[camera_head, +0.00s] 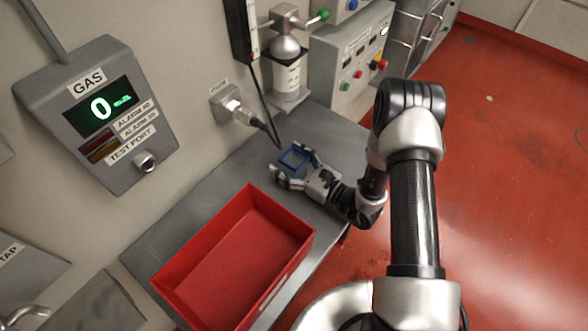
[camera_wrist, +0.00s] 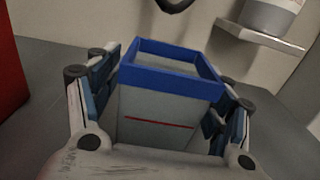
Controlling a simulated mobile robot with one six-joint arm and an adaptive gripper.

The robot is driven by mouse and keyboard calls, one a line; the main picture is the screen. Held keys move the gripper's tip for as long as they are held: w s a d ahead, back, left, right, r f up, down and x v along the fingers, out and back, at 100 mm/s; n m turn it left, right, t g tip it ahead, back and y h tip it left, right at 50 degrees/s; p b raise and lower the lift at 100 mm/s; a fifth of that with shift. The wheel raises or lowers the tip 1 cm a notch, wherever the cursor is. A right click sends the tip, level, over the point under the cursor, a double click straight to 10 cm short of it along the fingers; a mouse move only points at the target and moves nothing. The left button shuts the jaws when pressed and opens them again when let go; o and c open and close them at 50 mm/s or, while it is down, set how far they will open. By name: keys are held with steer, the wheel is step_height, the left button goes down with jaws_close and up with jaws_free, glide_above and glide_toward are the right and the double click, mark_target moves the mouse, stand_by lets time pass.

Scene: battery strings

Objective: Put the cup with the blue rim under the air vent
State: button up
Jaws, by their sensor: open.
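The cup with the blue rim (camera_head: 293,158) stands upright on the grey bench, near the wall, in the head view. In the wrist view the cup (camera_wrist: 160,118) is a square, pale grey vessel with a blue band at the top and a thin red line. My gripper (camera_head: 290,172) is open, with its fingers on either side of the cup. In the wrist view the fingers of my gripper (camera_wrist: 160,105) flank the cup's left and right sides. The finger pads look close to the cup walls; contact cannot be told. I cannot identify an air vent in these views.
A red open bin (camera_head: 300,238) stands on the bench (camera_head: 190,212) left of my gripper and looks empty. A gas cylinder (camera_head: 287,75) on a small shelf, a wall socket with a plug (camera_head: 235,108) and a gas alarm box (camera_head: 95,115) line the wall.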

steer(key=shift+x, duration=1.05)
steer(key=c, duration=1.2)
steer(key=shift+r, duration=0.1)
